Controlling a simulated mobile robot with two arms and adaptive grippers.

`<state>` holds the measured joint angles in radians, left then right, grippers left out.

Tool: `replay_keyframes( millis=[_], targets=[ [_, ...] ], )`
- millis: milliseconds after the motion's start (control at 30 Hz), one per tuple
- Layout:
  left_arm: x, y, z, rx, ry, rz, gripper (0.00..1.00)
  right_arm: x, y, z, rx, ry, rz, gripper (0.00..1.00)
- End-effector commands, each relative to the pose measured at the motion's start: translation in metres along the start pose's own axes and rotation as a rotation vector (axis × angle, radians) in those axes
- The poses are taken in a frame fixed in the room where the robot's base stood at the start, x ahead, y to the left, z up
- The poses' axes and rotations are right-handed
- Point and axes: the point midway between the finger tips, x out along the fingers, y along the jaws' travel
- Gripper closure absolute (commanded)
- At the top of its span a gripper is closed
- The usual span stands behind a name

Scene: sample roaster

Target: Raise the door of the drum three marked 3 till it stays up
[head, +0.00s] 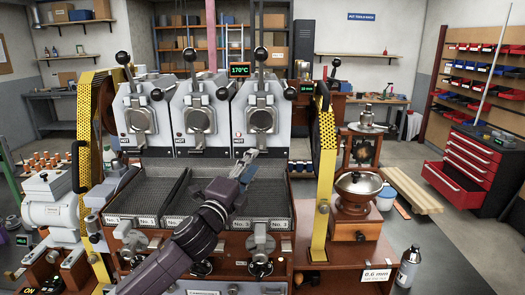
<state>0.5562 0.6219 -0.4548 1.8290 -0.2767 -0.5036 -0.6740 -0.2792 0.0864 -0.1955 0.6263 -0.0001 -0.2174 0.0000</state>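Drum three is the rightmost of three grey roaster drums, above the tray marked No. 3 (253,224). Its door (262,121) is a round-bottomed metal plate on the drum's front and looks lowered. A rod with a black ball (260,53) stands above it, and a black handle (290,93) is at its right. My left gripper (251,154) is just below drum three's front, near its HOT label, over the cooling trays. It looks apart from the door. Its finger opening is too small to make out. My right gripper is not in view.
The doors of the left drum (138,115) and middle drum (200,121) also look lowered. Yellow perforated guards (324,165) flank the roaster. A grinder (356,200) stands at the right. Mesh trays (138,192) lie below the drums.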

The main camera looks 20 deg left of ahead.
Motion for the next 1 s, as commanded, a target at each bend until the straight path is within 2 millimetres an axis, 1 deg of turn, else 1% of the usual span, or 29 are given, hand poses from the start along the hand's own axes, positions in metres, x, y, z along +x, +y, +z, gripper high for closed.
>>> replay_keyframes(
  millis=[33,133,200,267,367,500,667,833,867,1000],
  targets=[
    [0.008,-0.003,-0.001,-0.003,0.000,0.000,0.68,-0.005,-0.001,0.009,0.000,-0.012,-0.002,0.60],
    [0.024,-0.003,0.000,-0.004,-0.001,0.000,0.68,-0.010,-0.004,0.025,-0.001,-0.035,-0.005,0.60],
    [0.034,-0.003,0.000,-0.004,-0.001,0.001,0.68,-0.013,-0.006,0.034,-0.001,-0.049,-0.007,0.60],
    [0.042,-0.002,-0.001,-0.005,0.000,0.001,0.68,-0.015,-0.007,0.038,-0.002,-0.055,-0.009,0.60],
    [0.052,-0.002,0.000,-0.004,0.000,0.001,0.68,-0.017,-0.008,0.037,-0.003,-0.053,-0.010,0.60],
    [0.061,0.000,-0.001,-0.004,0.000,0.002,0.68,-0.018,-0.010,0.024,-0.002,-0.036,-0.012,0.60],
    [0.064,0.000,-0.001,-0.003,0.000,0.001,0.68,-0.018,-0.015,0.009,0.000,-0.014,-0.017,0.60],
    [0.064,0.001,-0.001,-0.004,0.000,0.001,0.68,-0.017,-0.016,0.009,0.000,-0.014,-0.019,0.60],
    [0.064,0.001,-0.001,-0.004,0.000,0.002,0.71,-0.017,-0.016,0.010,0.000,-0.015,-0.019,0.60],
    [0.064,0.001,-0.001,-0.004,0.000,0.002,0.86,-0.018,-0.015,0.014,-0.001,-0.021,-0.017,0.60]
  ],
)
